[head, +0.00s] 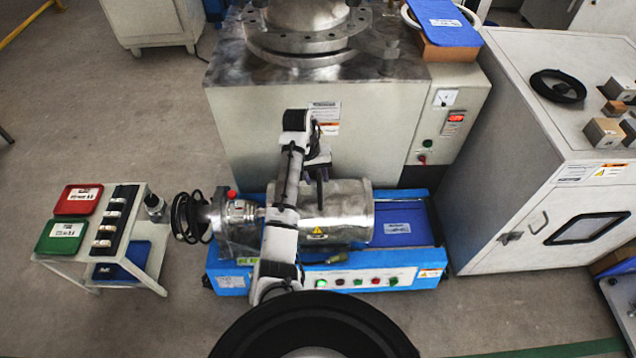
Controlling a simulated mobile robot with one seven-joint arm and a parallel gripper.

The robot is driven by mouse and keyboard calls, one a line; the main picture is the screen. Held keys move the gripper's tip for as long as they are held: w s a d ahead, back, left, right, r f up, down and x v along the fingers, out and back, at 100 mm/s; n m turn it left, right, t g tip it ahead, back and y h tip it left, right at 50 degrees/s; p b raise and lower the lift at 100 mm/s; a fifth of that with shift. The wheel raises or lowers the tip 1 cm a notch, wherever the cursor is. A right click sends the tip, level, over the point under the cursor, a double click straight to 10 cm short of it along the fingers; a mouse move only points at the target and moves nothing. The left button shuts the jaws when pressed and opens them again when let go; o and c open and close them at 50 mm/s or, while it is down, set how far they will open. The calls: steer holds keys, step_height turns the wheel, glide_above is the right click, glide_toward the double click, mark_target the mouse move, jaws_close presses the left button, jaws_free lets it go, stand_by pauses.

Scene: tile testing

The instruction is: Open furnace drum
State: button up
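The furnace drum (345,212) is a silver metal cylinder with a yellow warning label, lying on its side on a blue machine base (330,278) in the middle of the head view. It looks closed, with no opening showing. My white arm crosses in front of its left part and hides some of it. My gripper (320,188) is at the drum's upper back edge, dark and small in the picture. A dark upright piece there may be a finger or a drum handle. I cannot tell whether the gripper touches the drum, or whether its fingers are apart.
A large furnace cabinet (260,135) stands close behind the drum. A white cabinet (505,120) is at the right. A small white cart (110,262) with red, green and blue trays stands at the left. A blue tray (400,226) lies right of the drum. Floor shows at the front left.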

mark_target(319, 185)
steer(key=shift+d+f, duration=0.15)
steer(key=shift+f, duration=0.6)
steer(key=shift+d+f, duration=0.15)
steer(key=shift+f, duration=0.6)
steer(key=shift+c, duration=0.2)
jaws_close()
